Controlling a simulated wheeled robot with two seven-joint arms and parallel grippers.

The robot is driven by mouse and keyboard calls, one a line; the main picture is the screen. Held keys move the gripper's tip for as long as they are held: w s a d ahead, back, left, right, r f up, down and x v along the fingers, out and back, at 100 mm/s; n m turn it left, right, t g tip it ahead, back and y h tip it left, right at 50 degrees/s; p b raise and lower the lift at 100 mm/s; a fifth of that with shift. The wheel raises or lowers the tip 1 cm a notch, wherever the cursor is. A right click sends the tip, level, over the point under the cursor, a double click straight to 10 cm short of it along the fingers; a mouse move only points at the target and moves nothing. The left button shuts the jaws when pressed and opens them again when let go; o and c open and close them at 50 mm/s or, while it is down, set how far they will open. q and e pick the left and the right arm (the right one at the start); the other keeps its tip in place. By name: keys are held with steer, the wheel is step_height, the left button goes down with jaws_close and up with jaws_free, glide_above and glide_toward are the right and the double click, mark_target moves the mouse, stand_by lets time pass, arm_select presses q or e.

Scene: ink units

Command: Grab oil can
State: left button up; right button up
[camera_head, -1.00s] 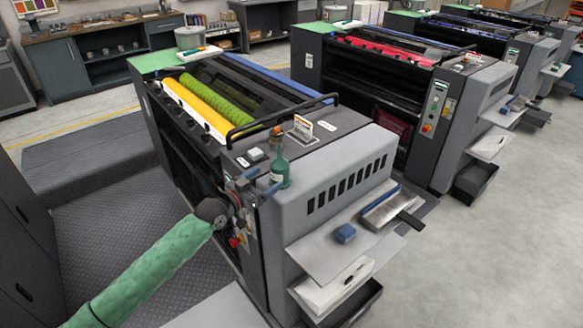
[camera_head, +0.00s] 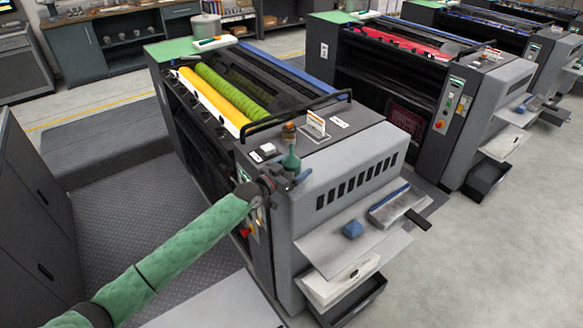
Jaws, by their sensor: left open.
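The oil can, a green bottle (camera_head: 291,162) with a brown top, stands upright on the near left corner of the closest grey press. My green left arm comes in from the lower left. My left gripper (camera_head: 293,178) is open at the bottle's lower part, with a bluish fingertip showing at its right side. The bottle's base is partly hidden by the gripper, and I cannot tell whether the fingers touch it. My right gripper is not in view.
The press (camera_head: 350,165) has a black rail and a small upright card holder (camera_head: 316,123) behind the bottle. Grey floor is free at right.

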arm_select(q)
steer(key=shift+w+d+f, duration=0.1)
steer(key=shift+w+d, duration=0.15)
steer(key=shift+w, duration=0.05)
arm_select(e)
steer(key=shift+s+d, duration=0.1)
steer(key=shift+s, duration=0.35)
arm_select(q)
steer(key=c, duration=1.3)
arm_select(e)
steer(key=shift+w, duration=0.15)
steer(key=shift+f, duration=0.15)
